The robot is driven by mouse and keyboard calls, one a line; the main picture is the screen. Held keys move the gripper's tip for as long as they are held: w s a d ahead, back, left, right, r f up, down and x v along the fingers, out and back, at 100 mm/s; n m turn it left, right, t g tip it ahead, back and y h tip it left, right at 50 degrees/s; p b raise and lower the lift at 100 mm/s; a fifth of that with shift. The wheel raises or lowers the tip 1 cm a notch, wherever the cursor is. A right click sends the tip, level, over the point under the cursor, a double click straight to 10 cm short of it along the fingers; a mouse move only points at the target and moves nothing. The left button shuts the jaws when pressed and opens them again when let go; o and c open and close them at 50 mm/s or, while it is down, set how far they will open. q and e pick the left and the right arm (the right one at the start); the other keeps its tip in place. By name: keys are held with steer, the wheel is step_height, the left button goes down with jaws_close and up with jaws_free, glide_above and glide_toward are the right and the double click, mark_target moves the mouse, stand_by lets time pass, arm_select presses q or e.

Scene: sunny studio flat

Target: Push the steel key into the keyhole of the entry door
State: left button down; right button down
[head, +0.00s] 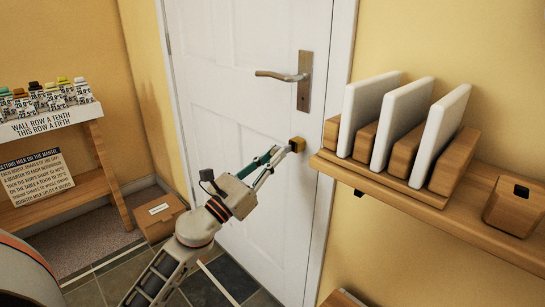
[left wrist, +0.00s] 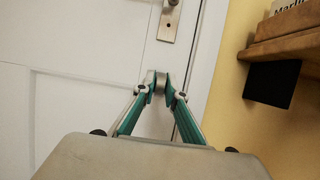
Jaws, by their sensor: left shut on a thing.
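The entry door (head: 235,125) is white and panelled, and it looks closed. In the left wrist view my left gripper (left wrist: 160,88) is shut on a small grey piece, the steel key (left wrist: 160,78), pointing toward the door. My right gripper is not in view.
A wooden wall shelf (head: 420,196) with white slabs in a wooden rack juts out right of the door, near the lock. A display stand (head: 100,160) with small bottles stands further left.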

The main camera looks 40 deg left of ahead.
arm_select(q)
steer(key=shift+w+d, duration=0.1)
steer(key=shift+w, duration=1.2)
stand_by(1.4)
steer(key=shift+w, duration=0.5)
stand_by(0.7)
steer(key=shift+r, duration=0.1)
stand_by(0.8)
steer(key=c, duration=1.5)
jaws_free()
steer(key=shift+w, duration=0.15)
